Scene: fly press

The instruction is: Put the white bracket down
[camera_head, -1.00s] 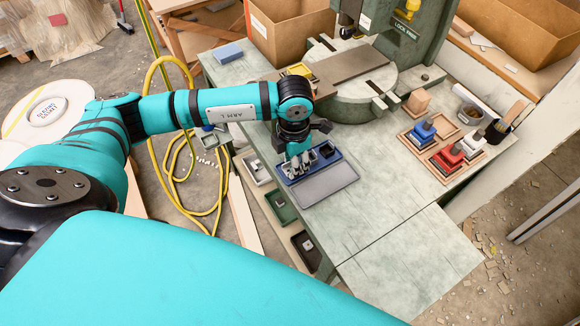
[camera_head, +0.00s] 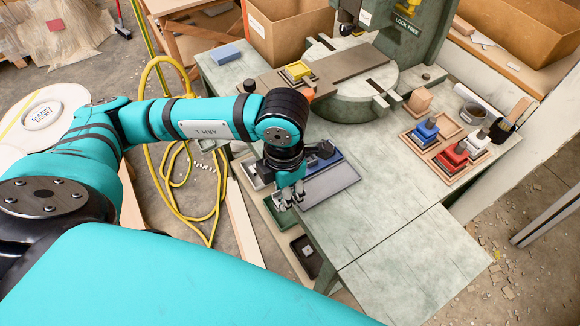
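My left gripper (camera_head: 288,198) points down at the left edge of the green-grey table (camera_head: 400,240), over the row of small bins there. Its pale fingertips are close together, and I cannot make out a white bracket between them. The green bin (camera_head: 284,216) lies right below the fingers and is partly covered. A black bin (camera_head: 309,262) in front of it holds a small pale piece (camera_head: 306,250). A grey bin behind is mostly hidden by my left arm. My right gripper is out of view.
A blue-grey tray (camera_head: 330,187) lies just right of the gripper. Blue (camera_head: 426,131), red (camera_head: 453,156) and white (camera_head: 477,138) stamp-like blocks stand in wooden trays at the right. The green press (camera_head: 415,55) stands at the back. The front of the table is clear.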

